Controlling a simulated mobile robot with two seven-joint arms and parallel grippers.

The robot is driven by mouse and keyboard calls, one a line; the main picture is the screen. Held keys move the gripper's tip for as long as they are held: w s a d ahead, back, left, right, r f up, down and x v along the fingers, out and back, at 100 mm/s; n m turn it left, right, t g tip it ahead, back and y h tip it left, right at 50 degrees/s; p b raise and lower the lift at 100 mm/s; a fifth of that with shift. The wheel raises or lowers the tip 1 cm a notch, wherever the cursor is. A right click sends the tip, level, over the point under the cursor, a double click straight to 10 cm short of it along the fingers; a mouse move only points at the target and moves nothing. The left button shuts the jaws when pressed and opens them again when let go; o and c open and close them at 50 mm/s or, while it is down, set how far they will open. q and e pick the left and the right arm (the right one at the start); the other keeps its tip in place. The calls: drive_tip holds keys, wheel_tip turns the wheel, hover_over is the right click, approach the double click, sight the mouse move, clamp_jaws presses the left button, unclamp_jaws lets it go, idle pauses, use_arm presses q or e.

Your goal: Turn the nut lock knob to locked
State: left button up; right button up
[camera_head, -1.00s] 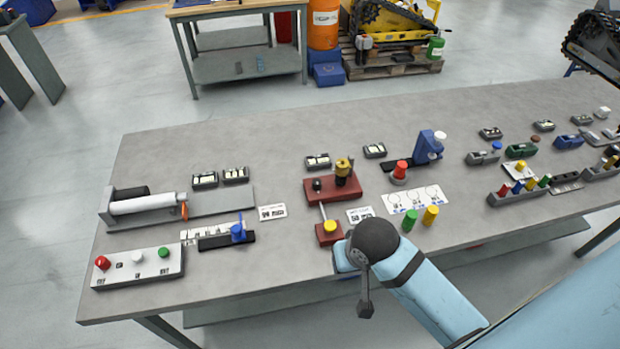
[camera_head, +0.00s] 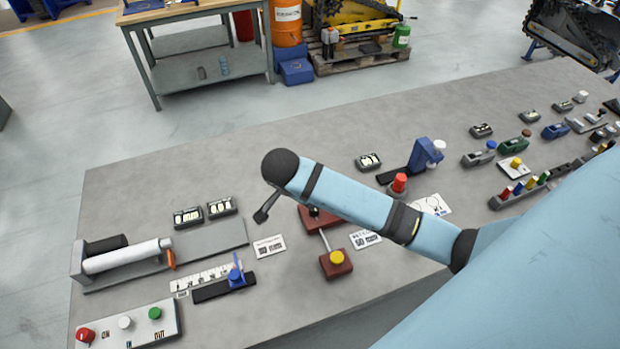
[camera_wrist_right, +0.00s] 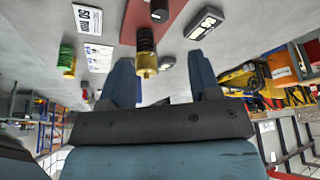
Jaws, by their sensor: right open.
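The red base (camera_head: 317,220) stands mid-table, partly covered by my right arm in the head view. It carries a small black knob (camera_head: 314,211), which also shows in the right wrist view (camera_wrist_right: 160,14). A brass fitting with a dark coil (camera_wrist_right: 146,52) stands beside it on the red base (camera_wrist_right: 172,30) and is hidden in the head view. I cannot tell which part is the nut lock knob. My right gripper (camera_wrist_right: 163,80) is open, its blue fingers on either side of the brass fitting as seen, with no contact visible. My left gripper is not in view.
A rod leads to a red block with a yellow knob (camera_head: 337,257). A blue slider (camera_head: 236,276), roller fixture (camera_head: 125,256) and button box (camera_head: 125,325) are at left. The back left table is clear.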

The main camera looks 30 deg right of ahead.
drive_tip(key=p+x, duration=0.1)
drive_tip(key=x, duration=1.1)
drive_tip(key=shift+f, duration=0.2)
drive_tip(key=c, duration=0.9)
